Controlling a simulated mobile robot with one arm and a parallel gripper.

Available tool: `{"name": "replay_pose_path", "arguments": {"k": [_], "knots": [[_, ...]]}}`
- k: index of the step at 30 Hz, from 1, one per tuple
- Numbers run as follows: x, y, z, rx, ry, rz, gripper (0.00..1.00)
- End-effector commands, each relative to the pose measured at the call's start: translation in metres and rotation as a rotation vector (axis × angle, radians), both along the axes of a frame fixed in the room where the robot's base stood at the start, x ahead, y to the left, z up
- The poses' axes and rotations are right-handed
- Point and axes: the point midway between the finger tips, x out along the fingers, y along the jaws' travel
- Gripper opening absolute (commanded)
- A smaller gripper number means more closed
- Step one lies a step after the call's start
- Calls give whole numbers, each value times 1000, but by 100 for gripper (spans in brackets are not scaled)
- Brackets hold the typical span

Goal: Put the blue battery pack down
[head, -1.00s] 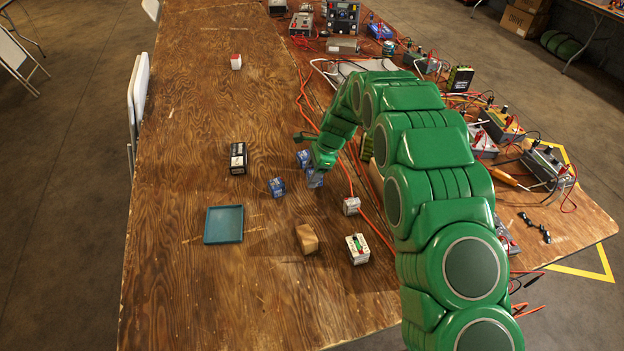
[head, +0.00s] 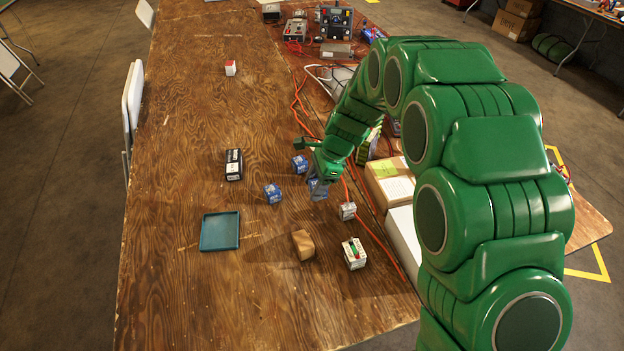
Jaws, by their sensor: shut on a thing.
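My gripper (head: 318,180) is at the middle of the wooden table, at the end of my green arm. It is shut on a blue battery pack (head: 318,190), which is largely hidden by the fingers. I cannot tell whether that pack touches the table. Two other blue packs stand close by: one (head: 299,164) just behind and left of the gripper, one (head: 272,193) farther left.
A teal tray (head: 220,246) lies empty at front left. A black pack (head: 234,164), a brown block (head: 303,244), a white-topped battery (head: 354,253) and a small grey-white block (head: 347,211) stand around. An orange cable (head: 374,238) runs right of the gripper. The table's left side is mostly clear.

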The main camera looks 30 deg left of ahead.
Motion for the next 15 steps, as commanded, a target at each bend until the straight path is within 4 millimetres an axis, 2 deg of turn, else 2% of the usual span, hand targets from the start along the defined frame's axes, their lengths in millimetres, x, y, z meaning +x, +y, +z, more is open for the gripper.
{"name": "replay_pose_path", "arguments": {"k": [6,15], "knots": [[-18,-15,10,-1,2,0,14],[-29,-24,17,1,-1,0,14]]}}
